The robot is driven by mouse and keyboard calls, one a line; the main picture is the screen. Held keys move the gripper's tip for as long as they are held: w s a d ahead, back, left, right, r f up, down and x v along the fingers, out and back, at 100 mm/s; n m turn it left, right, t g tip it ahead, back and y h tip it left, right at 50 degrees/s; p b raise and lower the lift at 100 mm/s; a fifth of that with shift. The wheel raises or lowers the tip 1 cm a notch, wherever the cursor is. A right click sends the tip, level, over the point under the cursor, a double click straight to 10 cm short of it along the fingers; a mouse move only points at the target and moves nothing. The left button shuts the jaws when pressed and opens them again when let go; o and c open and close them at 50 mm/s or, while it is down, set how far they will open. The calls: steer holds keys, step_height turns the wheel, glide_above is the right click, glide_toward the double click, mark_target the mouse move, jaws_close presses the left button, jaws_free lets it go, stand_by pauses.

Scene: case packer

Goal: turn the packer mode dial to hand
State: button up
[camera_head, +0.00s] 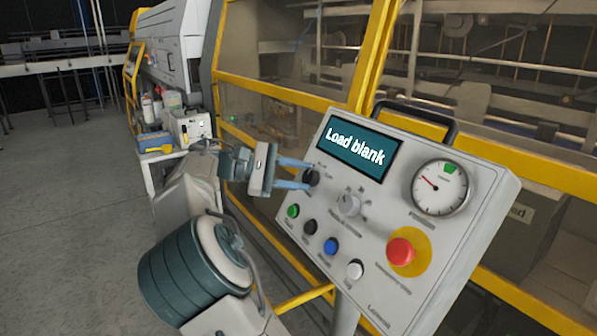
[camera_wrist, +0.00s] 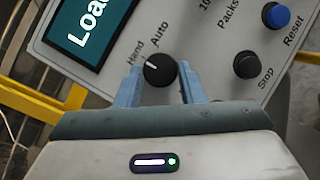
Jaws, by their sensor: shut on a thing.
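The packer mode dial (camera_head: 313,178) is a small black knob on the left of the grey control panel (camera_head: 460,262), below the screen. In the wrist view the dial (camera_wrist: 160,72) has a white pointer line aimed to the upper left, toward the "Hand" label (camera_wrist: 135,53); "Auto" (camera_wrist: 160,35) is printed to the right of that label. My gripper (camera_head: 307,176) reaches the panel from the left, and its blue fingers are shut on the dial. In the wrist view the fingers of my gripper (camera_wrist: 160,86) stand on either side of the dial.
The screen (camera_head: 356,146) reads "Load blank". A grey packs knob (camera_head: 349,205), green (camera_head: 293,211), black (camera_head: 310,227), blue (camera_head: 331,246) and white (camera_head: 355,269) buttons, a red emergency stop (camera_head: 402,252) and a gauge (camera_head: 440,187) share the panel. Yellow-framed guards stand behind. Floor at left is clear.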

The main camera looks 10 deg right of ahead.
stand_by(0.5)
steer(key=o, duration=1)
steer(key=shift+a, duration=0.1)
steer(key=shift+p+v, duration=1.3)
steer(key=shift+v, duration=5.6)
steer(key=shift+w, duration=0.1)
